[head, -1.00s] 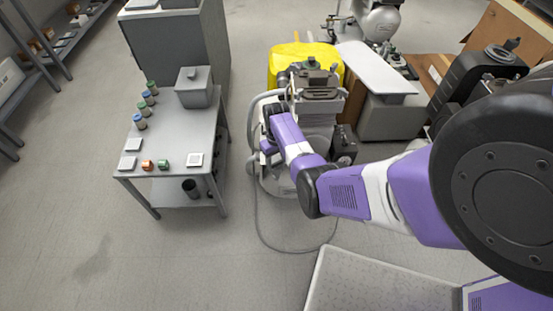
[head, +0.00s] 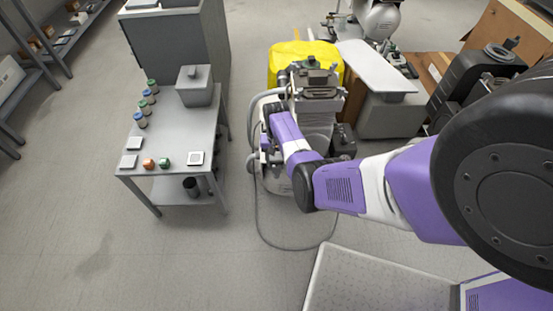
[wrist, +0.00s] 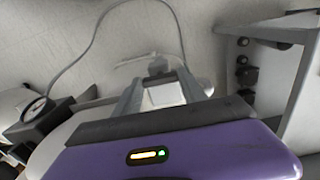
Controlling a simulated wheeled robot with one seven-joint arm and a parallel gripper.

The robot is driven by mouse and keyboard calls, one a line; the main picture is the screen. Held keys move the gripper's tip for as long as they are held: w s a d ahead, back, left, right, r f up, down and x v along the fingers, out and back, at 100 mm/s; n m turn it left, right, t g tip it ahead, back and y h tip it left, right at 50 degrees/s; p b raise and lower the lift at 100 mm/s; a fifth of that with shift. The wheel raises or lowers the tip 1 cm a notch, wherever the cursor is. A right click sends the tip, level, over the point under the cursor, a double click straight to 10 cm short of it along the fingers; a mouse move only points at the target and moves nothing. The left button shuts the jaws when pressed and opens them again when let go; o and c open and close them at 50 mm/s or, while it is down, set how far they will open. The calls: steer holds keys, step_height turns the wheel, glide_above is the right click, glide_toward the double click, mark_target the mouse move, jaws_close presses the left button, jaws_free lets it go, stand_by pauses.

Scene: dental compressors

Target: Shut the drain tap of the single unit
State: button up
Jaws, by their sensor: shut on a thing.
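The single unit (head: 318,112) is a grey compressor head over a pale tank, in the middle of the head view beside the bench. My arm reaches down along its left side. My gripper (wrist: 160,78) is low beside the tank, and its own arm hides most of the jaws in the head view. In the wrist view the two grey fingers close around a small grey fitting, seemingly the drain tap (wrist: 157,65), with a thin pale piece reaching left from it. The fingers partly cover the tap, and its handle angle is not clear.
A grey bench (head: 185,125) with bottles, small blocks and a grey box (head: 194,86) stands left of the unit. A hose (head: 262,235) loops on the floor in front. A yellow cover (head: 290,55) and a black container (head: 475,85) are behind and right.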

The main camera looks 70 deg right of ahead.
mark_target(276, 161)
steer(key=o, duration=1.4)
steer(key=shift+c, duration=0.2)
step_height(276, 161, up, 8)
steer(key=shift+f+p, duration=0.1)
steer(key=shift+p, duration=1.05)
